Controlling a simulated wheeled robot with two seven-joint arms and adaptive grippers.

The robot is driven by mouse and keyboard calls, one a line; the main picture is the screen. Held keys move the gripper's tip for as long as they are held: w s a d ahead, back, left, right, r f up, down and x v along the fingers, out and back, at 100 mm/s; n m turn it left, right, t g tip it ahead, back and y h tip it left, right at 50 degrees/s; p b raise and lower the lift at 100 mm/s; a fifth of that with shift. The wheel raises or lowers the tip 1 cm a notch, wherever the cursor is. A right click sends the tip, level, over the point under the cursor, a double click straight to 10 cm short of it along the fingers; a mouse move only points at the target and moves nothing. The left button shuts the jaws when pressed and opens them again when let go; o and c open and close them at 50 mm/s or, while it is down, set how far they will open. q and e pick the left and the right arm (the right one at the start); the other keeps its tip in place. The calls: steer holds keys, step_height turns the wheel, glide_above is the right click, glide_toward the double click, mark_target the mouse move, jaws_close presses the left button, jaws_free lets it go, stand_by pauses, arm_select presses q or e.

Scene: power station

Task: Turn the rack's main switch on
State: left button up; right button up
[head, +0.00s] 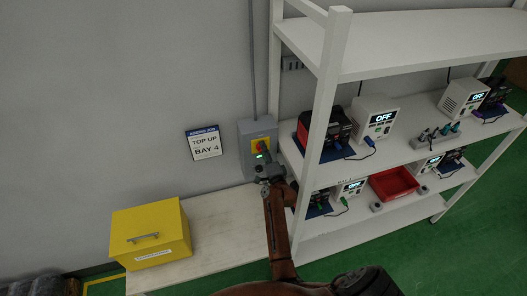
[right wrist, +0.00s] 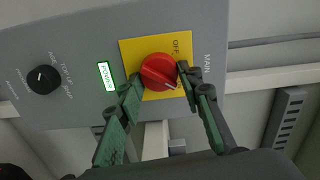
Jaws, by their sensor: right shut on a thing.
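The main switch is a red rotary knob (right wrist: 158,69) on a yellow plate (right wrist: 128,50), marked OFF and MAIN, on a grey wall box (head: 257,131). In the head view the knob (head: 263,146) shows just beyond my right gripper (head: 265,165). In the right wrist view my right gripper (right wrist: 158,77) has one finger on each side of the knob and is shut on it. A pale mark on the knob points to the lower right of that view. A green POWER light (right wrist: 107,76) beside the plate is lit. My left gripper is not in view.
A black dial (right wrist: 43,79) sits on the same box. The white shelf rack (head: 330,90) stands close on the right, with chargers (head: 376,118) whose displays read OFF and a red bin (head: 394,183). A yellow box (head: 150,233) stands on a low bench (head: 225,225).

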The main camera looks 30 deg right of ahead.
steer(key=shift+m, duration=0.9)
steer(key=o, duration=1.1)
steer(key=shift+o, duration=0.2)
